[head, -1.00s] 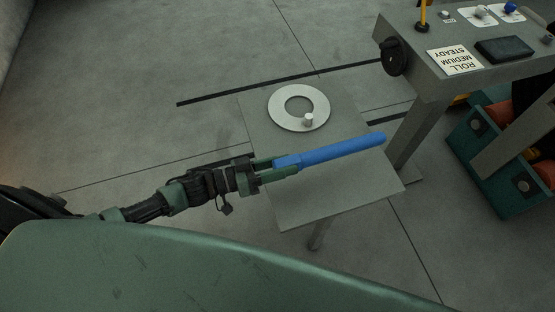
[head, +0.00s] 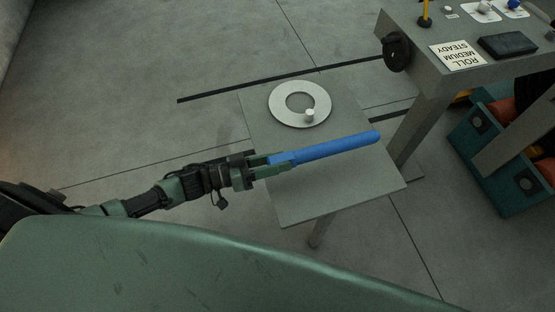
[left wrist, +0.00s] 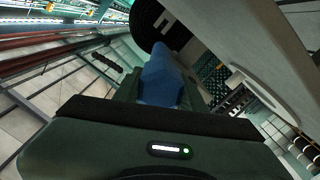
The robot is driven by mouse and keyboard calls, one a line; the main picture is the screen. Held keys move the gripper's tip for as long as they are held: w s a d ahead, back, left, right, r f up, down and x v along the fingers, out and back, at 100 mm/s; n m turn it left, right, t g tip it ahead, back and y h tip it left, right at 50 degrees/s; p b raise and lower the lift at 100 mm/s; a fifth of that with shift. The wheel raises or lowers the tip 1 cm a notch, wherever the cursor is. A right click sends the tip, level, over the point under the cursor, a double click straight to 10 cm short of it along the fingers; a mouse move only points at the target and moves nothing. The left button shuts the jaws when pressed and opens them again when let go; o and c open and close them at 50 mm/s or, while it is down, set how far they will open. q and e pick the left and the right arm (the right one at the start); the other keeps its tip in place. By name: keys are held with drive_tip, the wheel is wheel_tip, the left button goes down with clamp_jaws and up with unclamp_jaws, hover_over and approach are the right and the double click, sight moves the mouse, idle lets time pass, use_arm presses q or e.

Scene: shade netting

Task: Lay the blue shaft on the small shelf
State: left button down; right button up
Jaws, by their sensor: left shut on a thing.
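The blue shaft (head: 335,147) is held near its left end by my left gripper (head: 279,163) in the head view. It points right and slightly away, over the small grey shelf (head: 330,197). Whether the shaft touches the shelf surface cannot be told. In the left wrist view the blue shaft (left wrist: 160,80) runs away from the camera between the fingers, which are mostly hidden. My right gripper does not show.
A white ring (head: 274,104) with a small white knob lies on the far part of the shelf. A grey bench (head: 432,84) with a sign (head: 457,56) and a black pad (head: 507,46) stands at the right. A teal bin (head: 484,157) is below it.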

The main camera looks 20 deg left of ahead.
sight(277, 181)
use_arm(q)
drive_tip(key=shift+d+f+b, duration=0.1)
drive_tip(key=shift+f+b, duration=2.5)
drive_tip(key=shift+f, duration=0.8)
drive_tip(key=c, duration=0.7)
unclamp_jaws()
drive_tip(key=shift+c, duration=0.2)
drive_tip(key=shift+f, duration=0.1)
drive_tip(key=shift+s+f, duration=0.1)
